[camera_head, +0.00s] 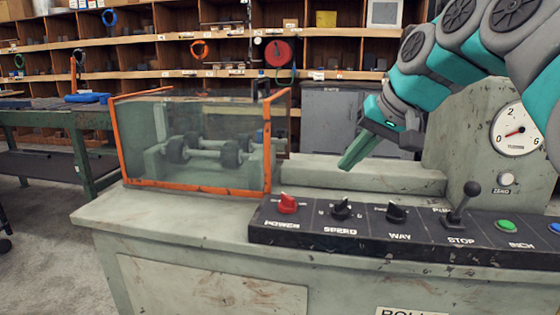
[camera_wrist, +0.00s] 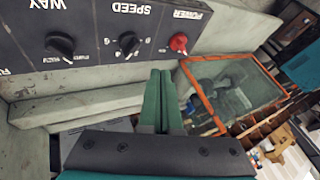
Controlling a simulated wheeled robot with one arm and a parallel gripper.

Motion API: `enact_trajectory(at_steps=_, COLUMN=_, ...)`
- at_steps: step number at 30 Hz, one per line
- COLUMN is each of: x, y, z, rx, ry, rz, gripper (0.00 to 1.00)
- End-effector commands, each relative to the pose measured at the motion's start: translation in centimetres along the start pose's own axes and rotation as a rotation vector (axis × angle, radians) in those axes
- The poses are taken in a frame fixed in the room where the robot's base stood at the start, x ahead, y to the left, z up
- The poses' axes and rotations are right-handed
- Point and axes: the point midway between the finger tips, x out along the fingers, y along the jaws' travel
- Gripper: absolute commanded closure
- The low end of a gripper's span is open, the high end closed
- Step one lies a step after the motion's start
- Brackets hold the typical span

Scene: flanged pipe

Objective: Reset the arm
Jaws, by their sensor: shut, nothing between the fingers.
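My arm reaches in from the upper right in the head view. My gripper (camera_head: 347,166) points down and to the left, above the bed of the grey-green machine (camera_head: 380,175). It is empty. In the wrist view its two green fingers (camera_wrist: 162,74) lie side by side, shut, with nothing between them. The gripper is apart from the control panel (camera_head: 350,233), behind it as the head view shows. The fingertips are to the right of the orange-framed clear guard (camera_head: 195,145).
The panel carries a red power knob (camera_head: 288,204), a black speed knob (camera_head: 342,208), a way knob (camera_head: 397,213) and a stop lever (camera_head: 463,200). A dial gauge (camera_head: 517,130) stands at right. Rollers (camera_head: 210,150) sit behind the guard. Shelves (camera_head: 220,45) line the back.

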Motion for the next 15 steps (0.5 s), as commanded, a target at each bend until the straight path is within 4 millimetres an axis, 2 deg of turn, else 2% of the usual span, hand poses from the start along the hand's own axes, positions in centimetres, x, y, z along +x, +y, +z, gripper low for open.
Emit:
enact_trajectory(at_steps=8, x=1.9, y=0.3, z=3.2, rx=-0.014, ry=-0.06, rz=0.035, gripper=1.0)
enact_trajectory(at_steps=15, x=4.3, y=1.1, z=7.6, rx=-0.032, ry=-0.134, rz=0.087, gripper=1.0)
